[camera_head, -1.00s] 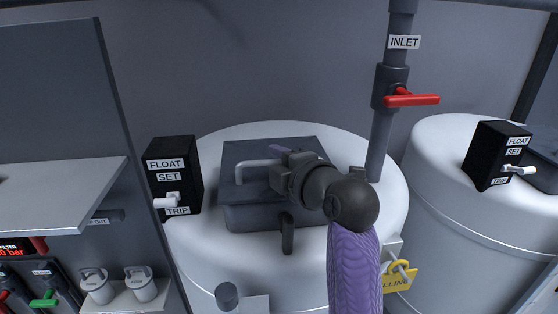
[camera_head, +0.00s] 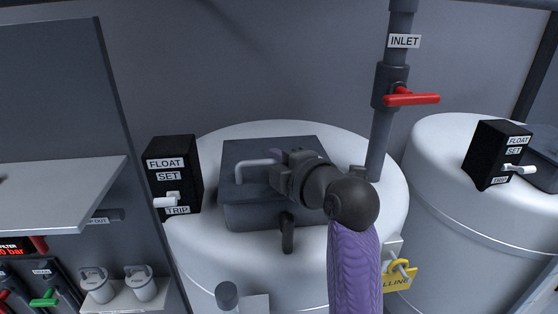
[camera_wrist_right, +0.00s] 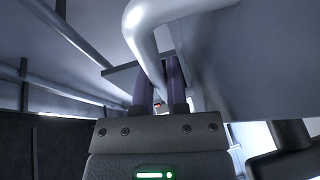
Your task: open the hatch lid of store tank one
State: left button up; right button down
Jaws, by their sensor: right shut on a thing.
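The hatch lid (camera_head: 245,150) is a dark grey square lid on top of the white store tank (camera_head: 205,245). It looks flat and closed. A light grey bar handle (camera_head: 254,163) runs across it. My right gripper (camera_head: 283,160) is over the lid, shut on the handle at its right part. In the right wrist view, the handle (camera_wrist_right: 143,40) passes between the purple fingers (camera_wrist_right: 160,85). A dark latch lever (camera_head: 287,232) hangs at the lid's front side. My right wrist hides the lid's right part. My left gripper is not in view.
A black float box (camera_head: 175,165) stands left of the lid. The inlet pipe (camera_head: 381,145) with a red valve handle (camera_head: 412,98) rises at the back right. A yellow padlock tag (camera_head: 400,277) hangs at the tank's front right. A shelf (camera_head: 60,190) juts in at the left.

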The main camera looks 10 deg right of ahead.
dwell(0.7)
jog(key=shift+w+r+g, duration=0.2)
jog(key=shift+r+g, duration=0.15)
jog(key=shift+r, duration=0.25)
jog(key=shift+w+r+g, duration=0.15)
jog(key=shift+r+g, duration=0.2)
jog(key=shift+r, duration=0.2)
jog(key=w+r+m+g+h, duration=0.1)
jog(key=w+r+m+g, duration=0.1)
jog(key=w+r+g, duration=0.2)
jog(key=shift+w+r+g, duration=0.2)
jog(key=shift+r+g, duration=0.4)
jog(key=shift+r, duration=0.75)
